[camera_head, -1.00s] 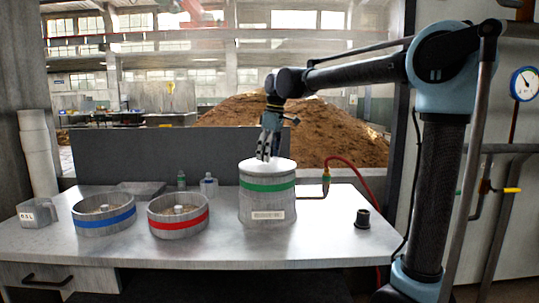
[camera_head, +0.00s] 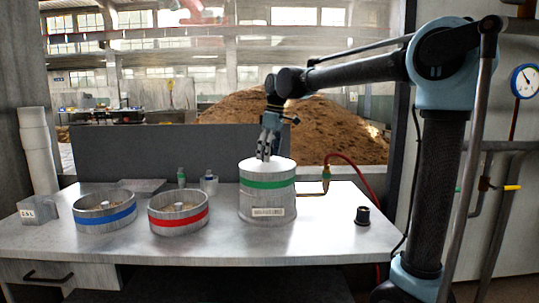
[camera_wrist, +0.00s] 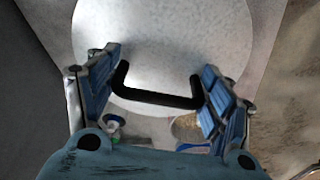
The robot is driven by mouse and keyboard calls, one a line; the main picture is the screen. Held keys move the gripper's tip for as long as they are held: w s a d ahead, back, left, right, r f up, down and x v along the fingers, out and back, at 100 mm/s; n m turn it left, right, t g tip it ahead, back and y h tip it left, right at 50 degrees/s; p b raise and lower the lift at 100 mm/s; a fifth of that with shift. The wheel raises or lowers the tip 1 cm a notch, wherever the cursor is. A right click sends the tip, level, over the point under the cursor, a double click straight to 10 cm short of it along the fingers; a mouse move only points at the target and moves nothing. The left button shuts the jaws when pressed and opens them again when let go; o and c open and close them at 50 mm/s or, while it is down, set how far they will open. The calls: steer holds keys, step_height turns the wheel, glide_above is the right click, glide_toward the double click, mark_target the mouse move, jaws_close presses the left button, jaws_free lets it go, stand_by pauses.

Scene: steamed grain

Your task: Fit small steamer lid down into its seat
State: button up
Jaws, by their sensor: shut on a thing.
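The small steamer lid (camera_head: 277,163) is a pale, round metal disc on top of the green-banded steamer (camera_head: 267,205). It looks about level there, but I cannot tell whether its edge is fully in the seat. My gripper (camera_head: 264,156) points down onto the lid from above. In the wrist view, the lid (camera_wrist: 165,35) fills the upper middle, and its black bar handle (camera_wrist: 160,98) lies between the two blue fingers of my gripper (camera_wrist: 162,74), which are shut on it. The fingers hide part of the lid in the head view.
A red-banded pot (camera_head: 179,222) and a blue-banded pot (camera_head: 104,221) stand open to the left. Small bottles (camera_head: 209,184) stand behind. A red hose (camera_head: 352,168) and a small black cup (camera_head: 362,216) are to the right. The table front (camera_head: 250,247) is clear.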

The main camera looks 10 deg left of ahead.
steer(key=o, duration=1.5)
steer(key=shift+r, duration=0.1)
